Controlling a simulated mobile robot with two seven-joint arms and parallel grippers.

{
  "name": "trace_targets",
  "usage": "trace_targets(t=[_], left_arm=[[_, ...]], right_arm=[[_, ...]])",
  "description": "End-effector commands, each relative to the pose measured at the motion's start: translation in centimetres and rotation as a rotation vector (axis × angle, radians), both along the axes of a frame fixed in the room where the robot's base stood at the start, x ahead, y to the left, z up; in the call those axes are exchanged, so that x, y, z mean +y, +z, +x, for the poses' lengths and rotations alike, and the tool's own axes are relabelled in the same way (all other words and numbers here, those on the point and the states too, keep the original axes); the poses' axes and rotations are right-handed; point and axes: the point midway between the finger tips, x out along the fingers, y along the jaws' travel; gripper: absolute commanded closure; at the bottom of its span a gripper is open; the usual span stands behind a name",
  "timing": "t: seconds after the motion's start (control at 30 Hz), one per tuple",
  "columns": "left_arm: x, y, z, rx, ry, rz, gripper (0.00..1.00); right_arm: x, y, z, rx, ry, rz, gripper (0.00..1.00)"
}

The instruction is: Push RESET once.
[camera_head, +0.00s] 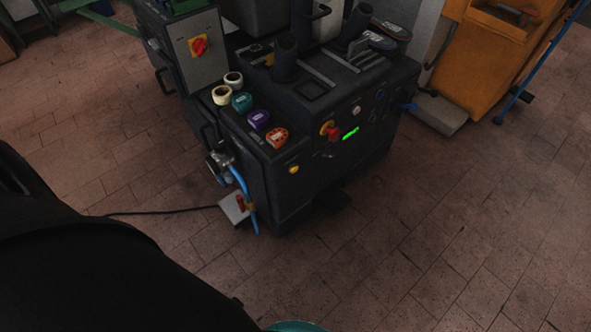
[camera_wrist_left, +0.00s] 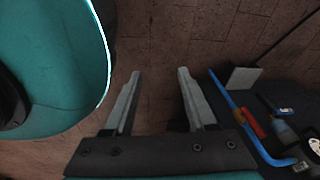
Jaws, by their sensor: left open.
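The dark heel press (camera_head: 310,185) stands on the tiled floor in the upper middle of the head view. No label is legible, so I cannot tell which control is RESET. My left gripper (camera_wrist_left: 159,74) is open and empty in the left wrist view, with floor between its fingers. It is apart from the press parts at the right there. My right gripper is not in view.
Several coloured tape rolls (camera_head: 258,120) lie on the press's left ledge. A blue hose (camera_head: 241,185) hangs at its left side, also in the left wrist view (camera_wrist_left: 238,115). An orange cabinet (camera_head: 497,60) stands at the back right. The floor before the press is clear.

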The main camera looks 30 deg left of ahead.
Motion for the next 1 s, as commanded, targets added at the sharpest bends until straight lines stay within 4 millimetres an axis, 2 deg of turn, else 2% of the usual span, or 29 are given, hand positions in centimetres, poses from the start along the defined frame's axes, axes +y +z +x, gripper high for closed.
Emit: trace_targets(t=[0.07,0.47,1.0], left_arm=[[-0.01,0.0,0.02,0.0,0.0,0.0,0.54],[-0.02,0.0,0.03,-0.001,0.0,0.0,0.99],[-0.02,0.0,0.03,-0.001,0.0,0.0,1.0]], right_arm=[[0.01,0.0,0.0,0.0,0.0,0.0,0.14],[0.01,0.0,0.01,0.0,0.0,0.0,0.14],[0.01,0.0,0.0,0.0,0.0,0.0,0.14]])
